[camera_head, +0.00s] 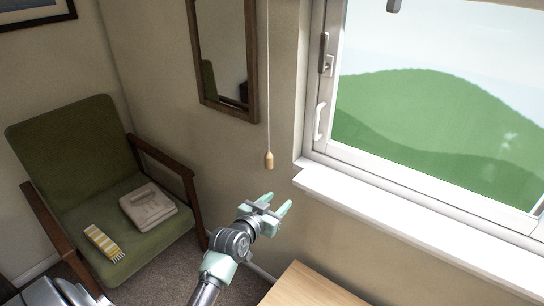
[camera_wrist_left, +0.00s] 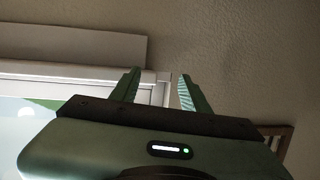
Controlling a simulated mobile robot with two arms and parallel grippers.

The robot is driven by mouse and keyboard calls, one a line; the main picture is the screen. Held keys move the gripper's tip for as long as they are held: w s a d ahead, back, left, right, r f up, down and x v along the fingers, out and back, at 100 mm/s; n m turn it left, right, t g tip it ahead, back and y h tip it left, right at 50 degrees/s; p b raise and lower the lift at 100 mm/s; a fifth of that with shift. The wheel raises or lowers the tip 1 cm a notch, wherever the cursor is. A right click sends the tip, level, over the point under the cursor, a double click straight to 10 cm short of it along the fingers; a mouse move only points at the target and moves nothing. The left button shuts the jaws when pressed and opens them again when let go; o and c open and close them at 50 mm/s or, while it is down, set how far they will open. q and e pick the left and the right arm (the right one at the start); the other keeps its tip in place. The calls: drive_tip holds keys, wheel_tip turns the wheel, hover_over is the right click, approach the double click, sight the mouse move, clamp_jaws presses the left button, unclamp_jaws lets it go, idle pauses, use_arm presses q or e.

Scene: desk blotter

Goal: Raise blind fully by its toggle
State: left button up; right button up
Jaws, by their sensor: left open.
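A small tan toggle (camera_head: 269,160) hangs at the end of a thin cord (camera_head: 267,70) against the wall, left of the window. My left gripper (camera_head: 278,202) is open and empty, below the toggle and apart from it in the head view. The toggle is not distinguishable in the wrist view. The blind itself is not clearly seen in the head view. My right gripper is not in view.
The window (camera_head: 430,110) has a white sill (camera_head: 400,220) to the right of the gripper. A wooden tabletop (camera_head: 312,286) is below. A framed mirror (camera_head: 222,50) hangs left of the cord. A green armchair (camera_head: 75,135) holds a folded cloth (camera_head: 148,205) and a striped cloth (camera_head: 103,242).

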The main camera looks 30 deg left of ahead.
sight(267, 164)
use_arm(q)
drive_tip(key=w+a+r+n+t+y, duration=0.1)
drive_tip(key=a+r, duration=0.1)
drive_tip(key=w+a+r+y, duration=0.1)
drive_tip(key=w+a, duration=0.1)
drive_tip(key=w+a+r+n+t+y, duration=0.1)
drive_tip(key=a+r, duration=0.1)
drive_tip(key=a, duration=0.1)
drive_tip(key=shift+w+a+r+n+t, duration=0.1)
drive_tip(key=shift+w+r+n+t, duration=0.15)
drive_tip(key=shift+r+n+t, duration=0.05)
drive_tip(key=shift+w+a+r, duration=0.1)
drive_tip(key=shift+w+a, duration=0.1)
drive_tip(key=shift+w, duration=0.05)
drive_tip(key=x, duration=0.7)
drive_tip(key=shift+w, duration=0.15)
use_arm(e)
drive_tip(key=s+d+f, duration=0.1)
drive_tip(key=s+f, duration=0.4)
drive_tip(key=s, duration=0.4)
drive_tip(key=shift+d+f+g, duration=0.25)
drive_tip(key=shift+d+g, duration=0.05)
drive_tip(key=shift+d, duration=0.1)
use_arm(q)
clamp_jaws()
